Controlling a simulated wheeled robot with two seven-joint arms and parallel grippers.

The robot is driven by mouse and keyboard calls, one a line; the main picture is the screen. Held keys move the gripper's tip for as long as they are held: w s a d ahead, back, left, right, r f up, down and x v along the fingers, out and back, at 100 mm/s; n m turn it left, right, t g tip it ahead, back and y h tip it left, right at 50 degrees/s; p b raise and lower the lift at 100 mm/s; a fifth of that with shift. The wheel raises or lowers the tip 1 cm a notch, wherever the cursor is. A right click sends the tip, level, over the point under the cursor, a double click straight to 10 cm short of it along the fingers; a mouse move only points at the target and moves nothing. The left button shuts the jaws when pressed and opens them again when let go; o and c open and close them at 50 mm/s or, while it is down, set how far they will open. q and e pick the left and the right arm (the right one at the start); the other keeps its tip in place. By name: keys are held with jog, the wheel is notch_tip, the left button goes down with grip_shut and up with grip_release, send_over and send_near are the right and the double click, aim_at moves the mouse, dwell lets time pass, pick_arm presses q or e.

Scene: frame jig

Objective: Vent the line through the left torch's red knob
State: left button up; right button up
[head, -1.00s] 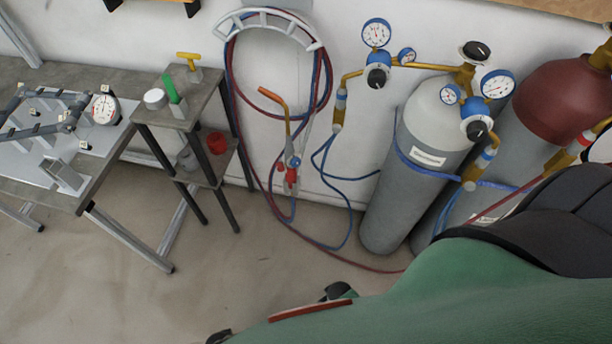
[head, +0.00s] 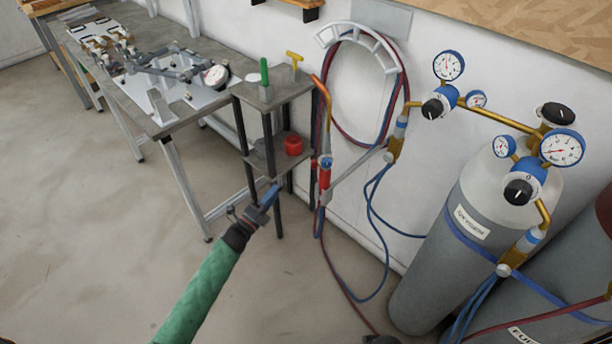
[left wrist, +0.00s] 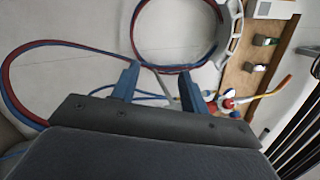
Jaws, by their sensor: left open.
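The torch (head: 325,170) hangs upright by the wall, with a copper tip, a blue part near its top and a red part (head: 324,182) below. I cannot make out clearly which red bit is its knob. My left gripper (head: 268,196) is apart from the torch, to its left and a little lower in the head view. In the left wrist view the blue fingers (left wrist: 156,88) are spread and empty. The torch (left wrist: 228,104) lies beyond the right finger there, with red and blue bits.
A small stand (head: 268,98) with a green item, a yellow-handled item and a red cup (head: 293,146) is close behind my gripper. Hoses hang from a rack (head: 358,36). Gas cylinders (head: 470,235) with gauges stand at right. A workbench (head: 150,60) is at left.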

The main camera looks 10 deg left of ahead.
pick_arm(q)
notch_tip(320, 180, up, 8)
jog(key=d+m+g+h+b, duration=0.2)
jog(key=d+m+g+h, duration=0.15)
jog(key=m+h, duration=0.55)
jog(key=m+g+h+b, duration=0.2)
jog(key=m+g+h, duration=0.1)
jog(key=m+g, duration=1.05)
send_near(315, 165)
jog(key=w+d+r+m+t+p, duration=0.1)
jog(key=d+r+m+t+p, duration=0.1)
jog(key=d, duration=0.4)
jog(key=shift+d+m+t+p, duration=0.35)
jog(key=shift+m+p, duration=0.1)
jog(key=shift+m, duration=0.1)
pick_arm(e)
jog(key=v, duration=1.6)
jog(key=shift+r+g, duration=0.3)
pick_arm(q)
jog(key=shift+r, duration=0.15)
jog(key=c, duration=1)
pick_arm(e)
jog(key=shift+a, duration=0.1)
